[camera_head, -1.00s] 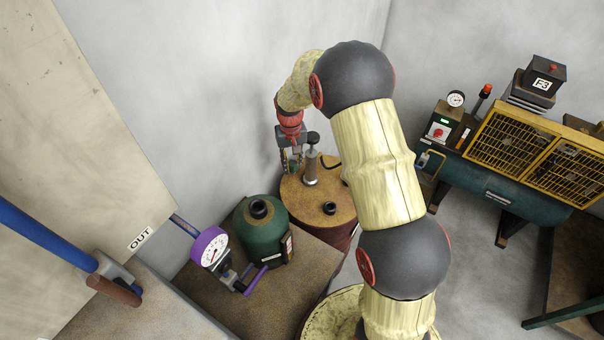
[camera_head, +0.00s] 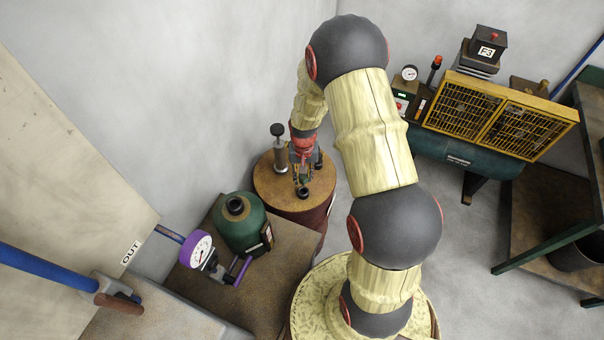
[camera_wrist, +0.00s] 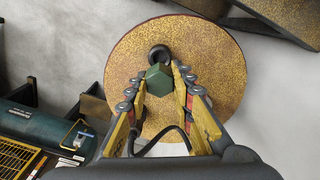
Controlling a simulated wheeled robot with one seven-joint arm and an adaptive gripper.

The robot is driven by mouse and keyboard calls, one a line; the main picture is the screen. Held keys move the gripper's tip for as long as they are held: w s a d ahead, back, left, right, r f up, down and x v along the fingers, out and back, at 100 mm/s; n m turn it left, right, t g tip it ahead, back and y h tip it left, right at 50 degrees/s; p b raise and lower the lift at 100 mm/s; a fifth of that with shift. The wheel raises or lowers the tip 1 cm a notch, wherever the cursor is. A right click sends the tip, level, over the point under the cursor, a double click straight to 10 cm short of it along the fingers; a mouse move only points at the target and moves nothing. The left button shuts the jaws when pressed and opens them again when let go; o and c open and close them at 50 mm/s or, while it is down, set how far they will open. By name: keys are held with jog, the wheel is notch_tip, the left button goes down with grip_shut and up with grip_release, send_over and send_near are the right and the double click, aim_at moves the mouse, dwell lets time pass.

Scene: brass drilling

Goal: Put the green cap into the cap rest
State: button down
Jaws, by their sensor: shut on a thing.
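The green cap (camera_wrist: 159,79) is a faceted piece between my fingertips in the wrist view. My gripper (camera_wrist: 160,84) is shut on it, one finger on each side. The cap rest appears to be the small black ring (camera_wrist: 159,54) on the round brown drum top (camera_wrist: 205,45). In the wrist view the cap sits just below the ring and overlaps its near edge. In the head view my gripper (camera_head: 302,172) is over the drum top (camera_head: 270,188), just behind the ring (camera_head: 303,193). The cap is hard to make out there. I cannot tell its height above the ring.
A hand pump (camera_head: 280,152) stands on the drum, left of my gripper. A green bottle (camera_head: 240,228) with a black open neck and a purple-rimmed gauge (camera_head: 198,250) stand on the bench at front left. A compressor (camera_head: 462,150) with a yellow grille is at right.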

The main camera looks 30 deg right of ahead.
jog(key=shift+f+b, duration=2.25)
jog(key=shift+f, duration=1.4)
jog(key=c, duration=1.5)
grip_release()
jog(key=shift+o, duration=1)
jog(key=o, duration=0.4)
jog(key=shift+r, duration=0.15)
